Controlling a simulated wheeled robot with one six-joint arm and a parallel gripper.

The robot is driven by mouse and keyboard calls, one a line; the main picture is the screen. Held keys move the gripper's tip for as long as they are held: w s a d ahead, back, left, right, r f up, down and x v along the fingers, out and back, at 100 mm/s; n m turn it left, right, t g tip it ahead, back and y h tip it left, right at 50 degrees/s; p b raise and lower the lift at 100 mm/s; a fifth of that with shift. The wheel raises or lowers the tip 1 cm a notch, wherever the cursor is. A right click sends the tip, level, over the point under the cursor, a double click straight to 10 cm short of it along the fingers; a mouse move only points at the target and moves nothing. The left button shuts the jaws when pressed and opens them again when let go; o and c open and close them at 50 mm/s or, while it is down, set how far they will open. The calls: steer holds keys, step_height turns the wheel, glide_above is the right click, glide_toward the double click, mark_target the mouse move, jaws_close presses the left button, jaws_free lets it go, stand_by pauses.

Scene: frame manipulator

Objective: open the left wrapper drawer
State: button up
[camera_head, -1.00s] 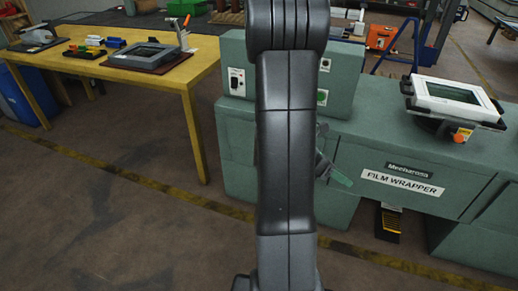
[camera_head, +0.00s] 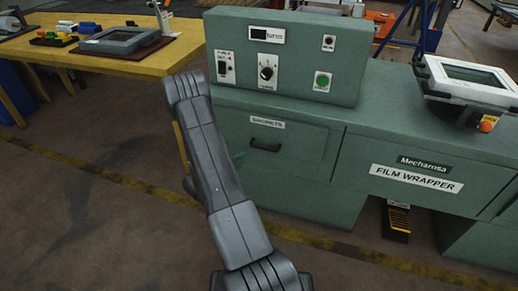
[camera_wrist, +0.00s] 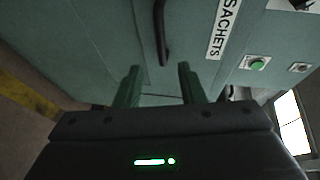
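The left wrapper drawer (camera_head: 300,150) is a green front with a sachets label and a dark bar handle (camera_head: 265,149). It looks shut in the head view. In the wrist view the handle (camera_wrist: 162,32) runs nearly upright in the picture, beside the sachets label (camera_wrist: 223,28). My gripper (camera_wrist: 159,84) shows two green fingers spread apart with nothing between them. The handle lies ahead of the gap between the fingertips, apart from them. In the head view my arm hides most of the gripper to the left of the handle.
The film wrapper (camera_head: 400,140) carries a control box (camera_head: 290,85) above the drawer and a white-framed screen device (camera_head: 470,85) at the right. A yellow table (camera_head: 150,62) stands at the left. Floor in front of the wrapper is clear.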

mark_target(263, 148)
steer(key=b+x, duration=0.1)
steer(key=x, duration=1.2)
steer(key=shift+d+r+b, duration=0.1)
steer(key=shift+d+b, duration=0.05)
steer(key=shift+b, duration=0.2)
jaws_close()
